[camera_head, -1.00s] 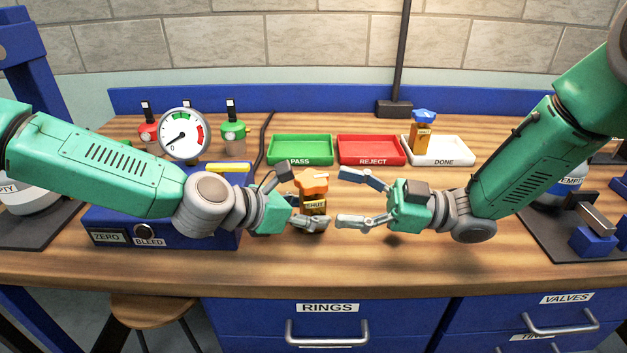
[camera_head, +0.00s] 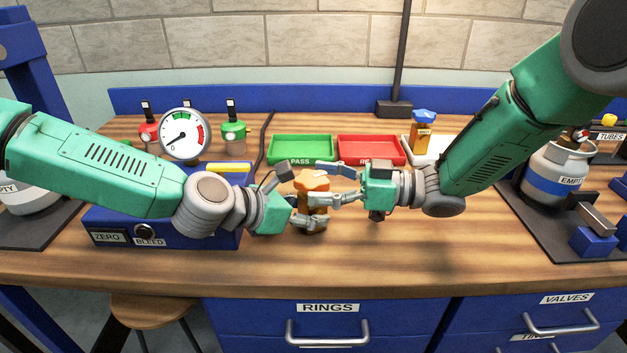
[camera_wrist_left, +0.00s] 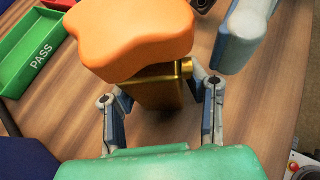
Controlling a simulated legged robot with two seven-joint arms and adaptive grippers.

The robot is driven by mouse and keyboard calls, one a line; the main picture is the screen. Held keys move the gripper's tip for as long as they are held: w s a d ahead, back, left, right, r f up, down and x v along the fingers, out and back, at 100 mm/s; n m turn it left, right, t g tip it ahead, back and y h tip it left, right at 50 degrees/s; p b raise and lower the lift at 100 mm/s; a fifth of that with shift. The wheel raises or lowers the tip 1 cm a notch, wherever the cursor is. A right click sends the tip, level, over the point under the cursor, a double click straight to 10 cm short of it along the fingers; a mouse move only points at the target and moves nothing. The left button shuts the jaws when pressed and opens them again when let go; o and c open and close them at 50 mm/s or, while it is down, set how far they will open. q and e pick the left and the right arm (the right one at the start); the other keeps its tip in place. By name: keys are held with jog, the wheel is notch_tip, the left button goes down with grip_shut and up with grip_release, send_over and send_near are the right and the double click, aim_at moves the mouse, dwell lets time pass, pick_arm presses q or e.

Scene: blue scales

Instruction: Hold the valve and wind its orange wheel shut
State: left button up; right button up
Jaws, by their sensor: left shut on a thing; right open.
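The valve stands upright on the bench, its brass body (camera_wrist_left: 158,88) below an orange wheel (camera_head: 311,181). The wheel also shows large in the left wrist view (camera_wrist_left: 130,35). My left gripper (camera_head: 304,200) is shut on the valve body, low under the wheel. My right gripper (camera_head: 325,182) is open, with its fingers reaching in from the right at the wheel's height. In the left wrist view one of its fingers (camera_wrist_left: 240,35) is just right of the wheel. I cannot tell whether it touches. The right fingers hide part of the valve.
Behind are a green PASS tray (camera_head: 300,140), a red REJECT tray (camera_head: 360,143) and a partly hidden DONE tray (camera_head: 436,146) beside a blue-wheeled valve (camera_head: 423,130). A blue gauge box (camera_head: 190,232) is at left. The front bench is clear.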

jog(key=shift+w+a, duration=0.1)
jog(key=shift+a, duration=0.65)
jog(key=c, duration=1.2)
jog(key=shift+o, duration=0.2)
